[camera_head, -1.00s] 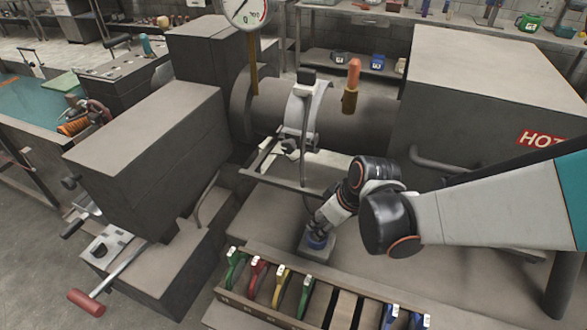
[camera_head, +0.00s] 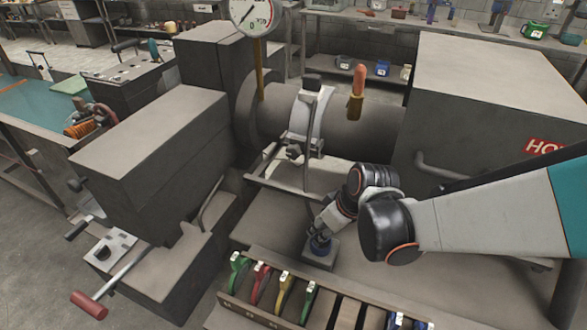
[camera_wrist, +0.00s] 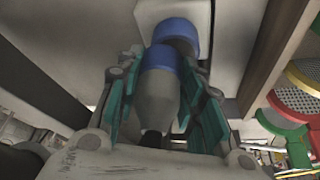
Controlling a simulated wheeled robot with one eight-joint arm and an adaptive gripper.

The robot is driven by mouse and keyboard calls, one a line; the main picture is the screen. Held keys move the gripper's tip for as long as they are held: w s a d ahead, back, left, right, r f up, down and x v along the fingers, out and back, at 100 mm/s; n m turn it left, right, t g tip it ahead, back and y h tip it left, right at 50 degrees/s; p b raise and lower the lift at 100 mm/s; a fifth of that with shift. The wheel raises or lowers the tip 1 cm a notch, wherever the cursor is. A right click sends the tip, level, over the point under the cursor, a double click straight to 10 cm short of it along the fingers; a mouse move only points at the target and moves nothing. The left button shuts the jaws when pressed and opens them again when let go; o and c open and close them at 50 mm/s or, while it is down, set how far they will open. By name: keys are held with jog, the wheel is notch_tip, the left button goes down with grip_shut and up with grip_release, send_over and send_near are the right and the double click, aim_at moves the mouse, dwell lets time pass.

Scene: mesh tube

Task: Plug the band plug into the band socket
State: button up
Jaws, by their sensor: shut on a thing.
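The band plug (camera_wrist: 157,98) is a grey tapered body with a blue band near its front. In the wrist view my gripper (camera_wrist: 162,75) is shut on it, with teal pads on either side. The band socket (camera_wrist: 177,30) is a round blue-ringed piece on a pale block (camera_wrist: 212,55), just ahead of the plug. The plug's front end is close to the socket, but I cannot tell whether it is inside or only touching. In the head view my gripper (camera_head: 323,232) is low over the socket block (camera_head: 320,257), and the plug is mostly hidden.
A rack (camera_head: 265,312) with green, red and yellow tools stands in front of the block. A bench shelf (camera_head: 318,176) and a large cylinder (camera_head: 358,130) with a strap lie behind. A large box (camera_head: 500,85) marked HOT is at right. Bare bench lies right of the block.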

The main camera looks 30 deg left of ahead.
jog(key=s, duration=0.2)
jog(key=s+r, duration=0.1)
jog(key=s, duration=0.1)
jog(key=shift+s+d+r, duration=0.2)
jog(key=shift+s+r, duration=0.05)
jog(key=shift+s, duration=0.25)
jog(key=shift+w+f, duration=0.1)
jog(key=shift+f, duration=0.1)
jog(key=shift+s+r, duration=0.1)
jog(key=shift+s, duration=0.15)
jog(key=shift+w, duration=0.1)
jog(key=shift+w, duration=0.15)
jog(key=shift+w+d, duration=0.2)
jog(key=shift+w, duration=0.55)
jog(key=shift+w, duration=0.35)
jog(key=shift+w, duration=0.4)
